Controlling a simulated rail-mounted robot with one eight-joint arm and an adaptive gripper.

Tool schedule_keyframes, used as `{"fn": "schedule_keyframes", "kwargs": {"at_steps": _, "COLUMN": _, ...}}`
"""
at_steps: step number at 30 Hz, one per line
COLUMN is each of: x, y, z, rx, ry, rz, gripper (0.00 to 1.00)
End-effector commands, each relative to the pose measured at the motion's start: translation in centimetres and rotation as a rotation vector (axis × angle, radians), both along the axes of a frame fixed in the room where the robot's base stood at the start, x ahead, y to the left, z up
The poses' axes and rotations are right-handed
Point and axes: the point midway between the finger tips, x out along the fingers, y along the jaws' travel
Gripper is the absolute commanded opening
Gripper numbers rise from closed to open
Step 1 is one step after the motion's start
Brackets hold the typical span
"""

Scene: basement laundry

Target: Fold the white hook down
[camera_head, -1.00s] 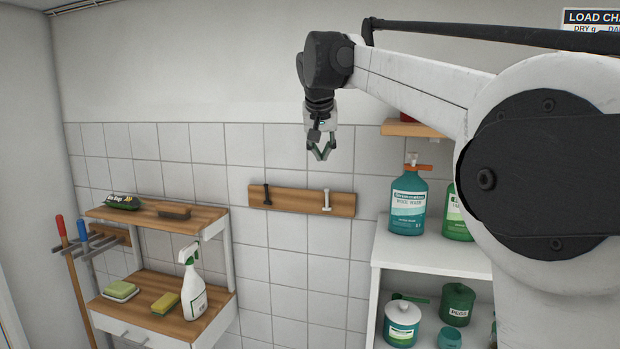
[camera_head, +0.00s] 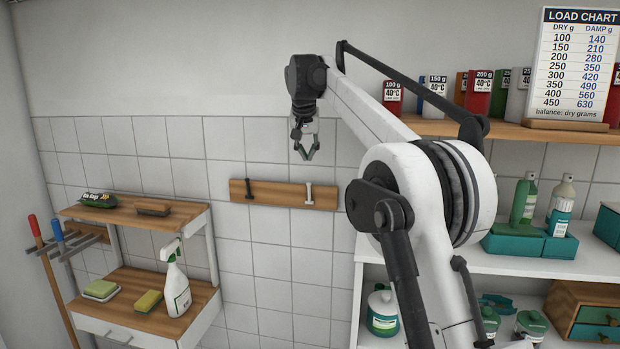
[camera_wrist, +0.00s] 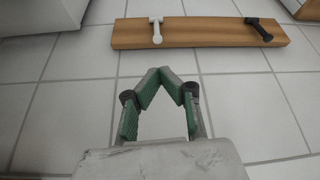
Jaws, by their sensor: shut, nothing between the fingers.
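The white hook (camera_head: 309,193) is on the right part of a wooden board (camera_head: 279,194) fixed to the tiled wall. It has a broad upper end and a narrower stem below; I cannot tell how far it stands out. A black hook (camera_head: 249,188) is on the board's left part. In the wrist view the white hook (camera_wrist: 156,31) is left and the black hook (camera_wrist: 260,30) right. My gripper (camera_head: 306,155) is above the white hook in the head view, apart from it. In the wrist view its fingertips (camera_wrist: 164,72) meet, with nothing held.
A wooden-topped stand (camera_head: 135,215) with a spray bottle (camera_head: 175,282) and sponges is at left. White shelving (camera_head: 515,257) with bottles and tubs stands right of the board. An upper shelf (camera_head: 555,131) holds boxes and a load chart. The wall around the board is clear.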

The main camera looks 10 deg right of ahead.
Motion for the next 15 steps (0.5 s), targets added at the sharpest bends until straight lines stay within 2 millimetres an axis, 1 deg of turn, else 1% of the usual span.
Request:
{"fn": "schedule_keyframes", "kwargs": {"at_steps": 5, "x": 0.0, "y": 0.0, "z": -0.1, "rx": 0.000, "ry": 0.000, "rz": 0.000, "gripper": 0.00}}
{"fn": "schedule_keyframes", "kwargs": {"at_steps": 8, "x": 0.3, "y": -0.1, "z": -0.6, "rx": 0.000, "ry": 0.000, "rz": 0.000, "gripper": 0.00}}
{"fn": "schedule_keyframes", "kwargs": {"at_steps": 11, "x": 0.8, "y": -0.3, "z": -1.6, "rx": 0.000, "ry": 0.000, "rz": -0.001, "gripper": 0.00}}
{"fn": "schedule_keyframes", "kwargs": {"at_steps": 15, "x": 1.9, "y": -0.6, "z": -3.7, "rx": 0.000, "ry": 0.000, "rz": -0.001, "gripper": 0.00}}
